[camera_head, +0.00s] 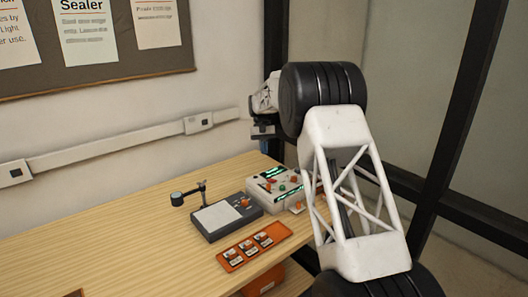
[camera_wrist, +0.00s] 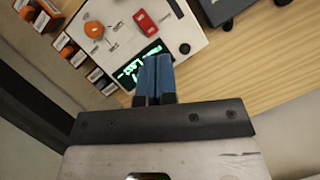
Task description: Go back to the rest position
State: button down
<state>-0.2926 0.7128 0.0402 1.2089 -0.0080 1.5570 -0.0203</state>
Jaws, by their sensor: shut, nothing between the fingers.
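My gripper (camera_wrist: 154,80) shows in the wrist view with its two blue fingers pressed together and nothing between them. It is above the wooden table (camera_wrist: 262,50), over the edge of a white device (camera_wrist: 140,42) with a green-lit display, an orange knob and a red part. In the head view my arm stands at the right and its wrist end is up near the wall, at the back of the table. The fingers cannot be made out in that view.
In the head view, a grey device with a light plate (camera_head: 218,216) sits beside the white device (camera_head: 266,198). An orange tray (camera_head: 230,261) with several small items lies in front. A small stand (camera_head: 189,195) is at left. The table's left part (camera_head: 110,225) is clear. A dark frame post (camera_head: 463,95) stands at right.

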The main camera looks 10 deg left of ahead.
jog(key=s+d+r+m+t, duration=0.1)
jog(key=s+d+r, duration=0.55)
jog(key=s, duration=0.35)
jog(key=s+d+r+t+y, duration=0.1)
jog(key=s+d+r, duration=0.55)
jog(key=s, duration=0.35)
jog(key=s+d+r+m+t, duration=0.1)
jog(key=s+d+r, duration=0.55)
jog(key=s, duration=0.35)
jog(key=s+d+f+t, duration=0.1)
jog(key=s+d+f, duration=0.2)
jog(key=s, duration=0.9)
jog(key=s+d+f+m+t, duration=0.1)
jog(key=s+d+f, duration=0.2)
jog(key=s, duration=1)
jog(key=s+d+f+t, duration=0.1)
jog(key=s+d+f, duration=0.2)
jog(key=s, duration=1)
jog(key=shift+d+m+t, duration=0.4)
jog(key=shift+d, duration=0.15)
